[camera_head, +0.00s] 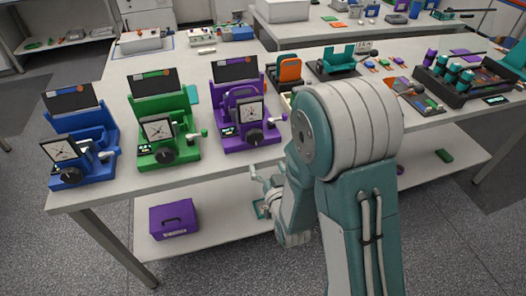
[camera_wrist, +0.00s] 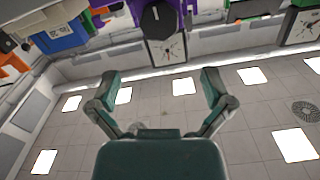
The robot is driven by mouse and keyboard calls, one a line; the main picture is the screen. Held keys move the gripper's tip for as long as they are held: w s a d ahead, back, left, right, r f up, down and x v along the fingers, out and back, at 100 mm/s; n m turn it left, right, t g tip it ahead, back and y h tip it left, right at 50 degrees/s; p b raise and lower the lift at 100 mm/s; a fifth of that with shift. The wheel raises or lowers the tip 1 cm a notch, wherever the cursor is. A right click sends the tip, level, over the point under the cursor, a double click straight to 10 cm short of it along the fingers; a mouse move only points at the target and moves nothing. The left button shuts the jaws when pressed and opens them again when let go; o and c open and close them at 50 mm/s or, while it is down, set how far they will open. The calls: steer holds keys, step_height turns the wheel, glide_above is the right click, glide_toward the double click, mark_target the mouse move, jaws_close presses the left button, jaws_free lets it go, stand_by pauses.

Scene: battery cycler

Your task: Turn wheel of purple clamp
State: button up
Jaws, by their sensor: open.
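The purple clamp (camera_head: 240,112) stands on the near part of the table, right of the green clamp. Its dial plate faces front, with a dark round wheel (camera_head: 254,137) below the dial. In the wrist view, which appears upside down, the dark wheel (camera_wrist: 158,19) is at the top centre, beside the dial plate (camera_wrist: 168,50). My gripper (camera_wrist: 160,84) has its two fingers spread wide, with nothing between them, apart from the wheel. In the head view it is low, in front of the table edge and partly hidden by my arm.
The green clamp (camera_head: 162,128) and blue clamp (camera_head: 79,144) stand in a row to the left. A purple box (camera_head: 173,219) sits on the lower shelf. The space before the table edge is clear.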

mark_target(255, 139)
steer(key=x, duration=1.1)
steer(key=shift+w+a+f, duration=0.1)
steer(key=shift+w, duration=0.2)
steer(key=c, duration=1)
